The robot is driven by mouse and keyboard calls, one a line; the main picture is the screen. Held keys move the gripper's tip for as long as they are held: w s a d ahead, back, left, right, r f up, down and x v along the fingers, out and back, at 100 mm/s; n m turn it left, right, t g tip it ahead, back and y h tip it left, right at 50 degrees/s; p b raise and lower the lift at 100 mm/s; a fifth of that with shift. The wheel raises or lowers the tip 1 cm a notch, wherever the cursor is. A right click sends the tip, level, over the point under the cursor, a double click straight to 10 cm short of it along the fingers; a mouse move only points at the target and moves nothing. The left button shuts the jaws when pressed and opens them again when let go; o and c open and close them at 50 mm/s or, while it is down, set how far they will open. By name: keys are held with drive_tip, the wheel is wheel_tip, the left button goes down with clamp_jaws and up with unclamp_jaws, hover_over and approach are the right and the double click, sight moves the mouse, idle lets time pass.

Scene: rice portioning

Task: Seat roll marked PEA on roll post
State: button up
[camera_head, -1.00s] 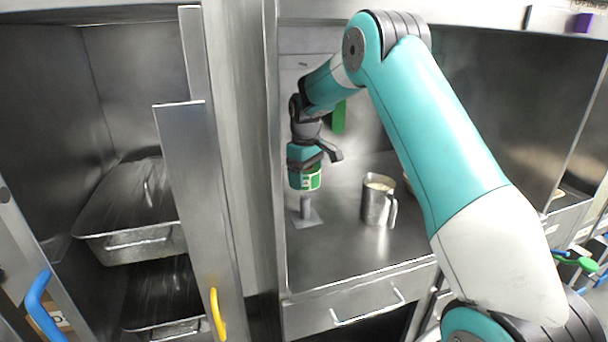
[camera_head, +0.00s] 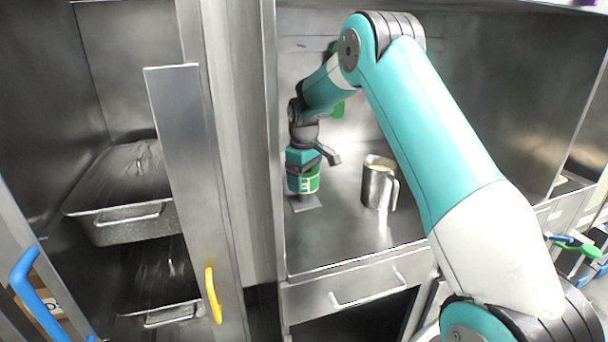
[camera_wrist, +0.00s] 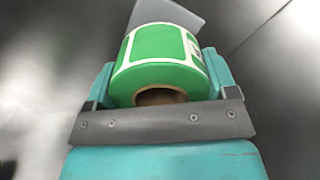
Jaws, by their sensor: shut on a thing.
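The roll of green and white labels (camera_head: 304,180) is in my gripper (camera_head: 303,172), which points down and is shut on it. In the wrist view the roll (camera_wrist: 163,62) sits between the two teal fingers, its brown core partly showing; its lettering is not readable. A square metal base plate (camera_head: 306,203) lies on the counter right under the roll, and a corner of the plate (camera_wrist: 178,12) shows behind the roll in the wrist view. The post on that plate is hidden by the roll. I cannot tell whether the roll rests on the plate.
A metal pitcher (camera_head: 378,184) with pale contents stands on the counter to the right of my gripper. A metal upright (camera_head: 240,150) stands close on the left. Covered metal pans (camera_head: 125,222) sit on the left shelves. The counter front (camera_head: 350,258) is clear.

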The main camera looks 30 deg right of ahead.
drive_tip(key=shift+f+b, duration=0.8)
drive_tip(key=shift+f, duration=1.3)
drive_tip(key=o, duration=0.9)
wheel_tip(320, 180, up, 18)
drive_tip(key=shift+f, duration=0.25)
